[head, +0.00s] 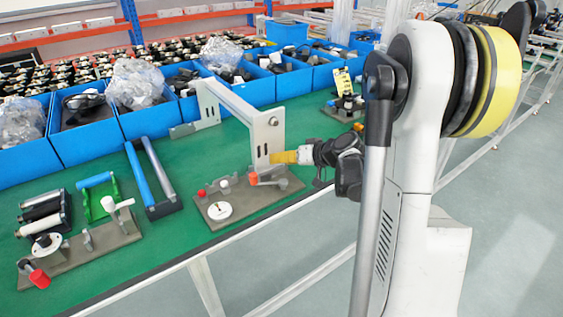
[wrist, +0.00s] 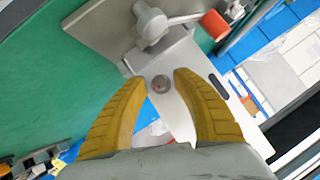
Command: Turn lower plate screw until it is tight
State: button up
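The upright grey metal plate (head: 264,135) stands on a fixture base (head: 245,203) on the green bench in the head view. It also fills the middle of the wrist view (wrist: 195,88). A round screw head (wrist: 160,84) shows on the plate in the wrist view, between my yellow fingertips. My gripper (wrist: 159,79) is open, with visible gaps on both sides of the screw; I cannot tell whether it touches. In the head view my gripper (head: 279,157) is at the plate's lower part and hides the screw there. A round fastener (head: 274,121) shows higher on the plate.
A red-tipped clamp lever (wrist: 214,24) is near the plate. Blue bins (head: 150,118) with parts and plastic bags line the back. Blue-handled rails (head: 152,178) and another fixture (head: 85,250) are on the left. The bench's front edge (head: 230,238) is close.

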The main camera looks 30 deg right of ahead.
jog(key=shift+a+r+n+h+p, duration=0.1)
jog(key=shift+a+n+h+p, duration=0.15)
jog(key=shift+n+h, duration=0.4)
jog(key=n+h, duration=0.2)
jog(key=h, duration=0.1)
jog(key=shift+a, duration=0.2)
jog(key=shift+f+n+h+b, duration=0.2)
jog(key=shift+n+h+b, duration=0.25)
jog(key=shift+n+h, duration=0.1)
jog(key=shift+d+r+n+h, duration=0.15)
jog(key=shift+d+n+h, duration=0.05)
jog(key=shift+n+h, duration=0.25)
